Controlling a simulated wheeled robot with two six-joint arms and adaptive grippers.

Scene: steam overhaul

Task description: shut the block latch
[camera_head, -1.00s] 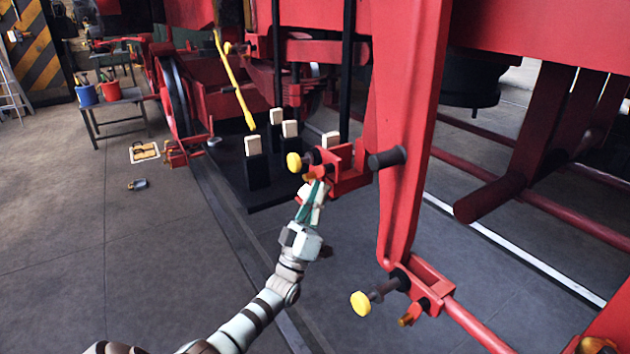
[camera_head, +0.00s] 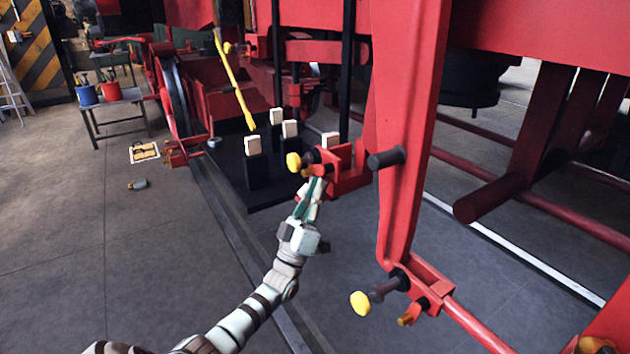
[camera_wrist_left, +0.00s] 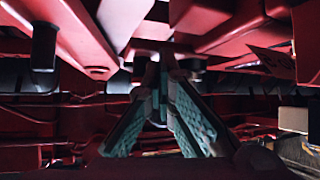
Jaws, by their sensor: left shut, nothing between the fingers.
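A red block-like bracket (camera_head: 349,170) sits beside the tall red beam, with a yellow-knobbed pin (camera_head: 294,162) sticking out to its left and a small orange tab (camera_head: 308,172) just below the pin. I cannot tell which part is the block latch or how it stands. My left gripper (camera_head: 315,184) is shut and empty, its green-padded fingers reaching up just under the bracket and tab. Whether they touch is unclear. In the left wrist view the two fingers (camera_wrist_left: 165,75) converge beneath dark red parts. My right gripper is not in view.
The tall red beam (camera_head: 405,150) stands right of the gripper. A similar lower bracket has another yellow knob (camera_head: 361,303). Pale-topped black posts (camera_head: 256,165) and a hanging yellow rod (camera_head: 234,80) stand behind. The floor at left is mostly clear.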

